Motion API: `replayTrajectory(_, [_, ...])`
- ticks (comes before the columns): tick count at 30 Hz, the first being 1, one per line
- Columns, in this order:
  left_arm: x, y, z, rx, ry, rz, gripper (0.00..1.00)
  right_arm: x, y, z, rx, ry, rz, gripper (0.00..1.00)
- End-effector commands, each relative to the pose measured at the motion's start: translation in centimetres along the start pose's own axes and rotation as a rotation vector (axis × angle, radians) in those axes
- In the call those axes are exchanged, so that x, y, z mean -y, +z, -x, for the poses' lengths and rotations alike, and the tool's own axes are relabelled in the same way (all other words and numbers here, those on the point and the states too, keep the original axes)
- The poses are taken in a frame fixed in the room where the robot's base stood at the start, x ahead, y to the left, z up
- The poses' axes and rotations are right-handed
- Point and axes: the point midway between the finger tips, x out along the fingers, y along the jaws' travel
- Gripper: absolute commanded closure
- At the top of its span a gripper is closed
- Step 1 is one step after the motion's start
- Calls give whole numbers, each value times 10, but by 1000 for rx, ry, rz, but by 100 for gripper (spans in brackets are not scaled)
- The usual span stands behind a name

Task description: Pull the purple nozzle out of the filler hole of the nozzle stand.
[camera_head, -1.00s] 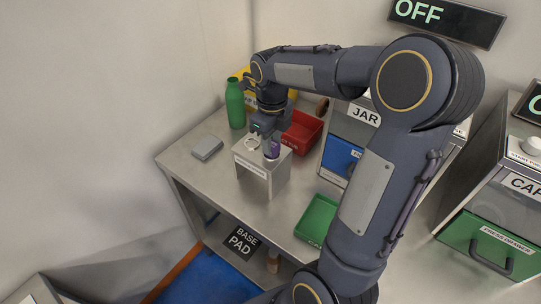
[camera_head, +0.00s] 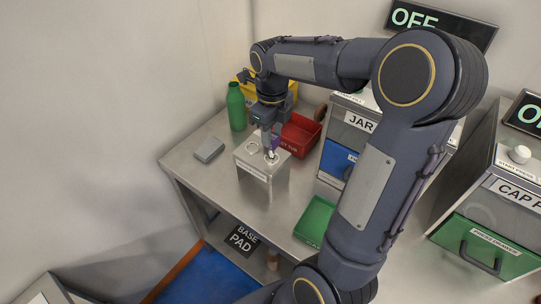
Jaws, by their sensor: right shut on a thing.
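The nozzle stand (camera_head: 252,167) is a light grey box on the steel table. Its top shows a pale ring on the left and a hole toward the right. My right gripper (camera_head: 269,133) points down over the right side of the stand, shut on the purple nozzle (camera_head: 275,141). The nozzle's purple body is partly hidden by the fingers and shows above the stand's top. A pale tip appears below it at the filler hole (camera_head: 271,156); I cannot tell whether the tip is clear of the hole. My left gripper is out of view.
A green bottle (camera_head: 236,108) and a grey block (camera_head: 209,150) are left of the stand. A red tub (camera_head: 300,134) is close on the right, a yellow container (camera_head: 290,90) behind. A green tray (camera_head: 314,222) lies front right, near the jar cabinet (camera_head: 346,125).

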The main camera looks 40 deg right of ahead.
Motion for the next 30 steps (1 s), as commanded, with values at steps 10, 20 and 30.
replayTrajectory(10, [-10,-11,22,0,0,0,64,0,0,32,2,0,0,97])
replayTrajectory(20, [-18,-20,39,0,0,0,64,0,0,58,2,-1,1,97])
replayTrajectory(30, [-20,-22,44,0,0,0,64,0,0,84,3,-1,0,97])
